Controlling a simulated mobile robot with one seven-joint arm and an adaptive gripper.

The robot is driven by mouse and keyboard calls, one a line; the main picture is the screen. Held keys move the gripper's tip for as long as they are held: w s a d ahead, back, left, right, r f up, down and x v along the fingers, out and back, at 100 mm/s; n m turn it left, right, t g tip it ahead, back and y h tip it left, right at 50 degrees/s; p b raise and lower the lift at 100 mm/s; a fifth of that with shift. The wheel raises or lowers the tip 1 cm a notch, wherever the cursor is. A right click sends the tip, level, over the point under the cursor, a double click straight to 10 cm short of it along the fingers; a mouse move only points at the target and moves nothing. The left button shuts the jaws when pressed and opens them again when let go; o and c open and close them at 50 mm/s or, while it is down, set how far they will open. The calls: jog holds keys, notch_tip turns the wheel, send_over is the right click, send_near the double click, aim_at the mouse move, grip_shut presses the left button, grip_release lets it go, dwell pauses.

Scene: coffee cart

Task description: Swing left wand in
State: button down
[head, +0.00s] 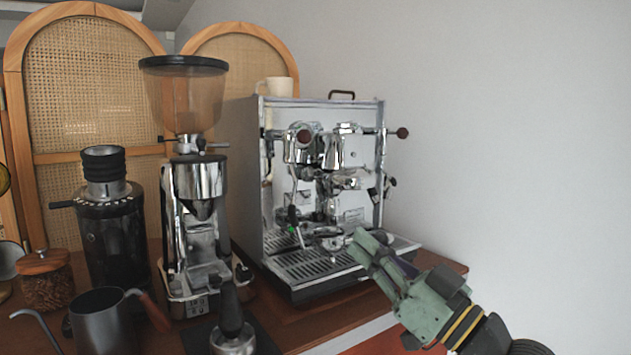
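The chrome espresso machine (354,213) stands at the centre of the head view, angled to the right. My gripper (358,243), pale green, reaches in from the lower right to the front of the machine. Its fingertips are to the right of the left wand and apart from it in the picture. The fingers overlap each other, so their opening is unclear. No held object shows.
A tall grinder (195,190) stands close to the machine's left side. A black grinder (108,235), a dark kettle (100,322) and a jar (45,282) are further left. A cup (279,87) sits on the machine. The right side before the wall is open.

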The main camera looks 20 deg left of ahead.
jog(key=w+a+r+p, duration=0.1)
jog(key=w+a+p, duration=0.1)
jog(key=a, duration=0.3)
jog(key=w+a+r+m+p, duration=0.1)
jog(key=w+a+r+p, duration=0.1)
jog(key=a+p, duration=0.2)
jog(key=shift+w+a+g, duration=0.3)
jog(key=shift+a, duration=0.35)
jog(key=shift+r, duration=0.1)
jog(key=shift+w+a+f+y+b, duration=0.1)
jog(key=shift+w+a+f+b, duration=0.3)
jog(key=shift+b, duration=0.8)
jog(key=shift+w+a+f+y+b, duration=0.15)
jog(key=shift+f+b, duration=0.4)
jog(key=shift+b, duration=0.7)
jog(key=shift+w+a+f+y+b, duration=0.15)
jog(key=shift+a+f+b, duration=0.3)
jog(key=shift+b, duration=0.75)
jog(key=shift+d, duration=0.15)
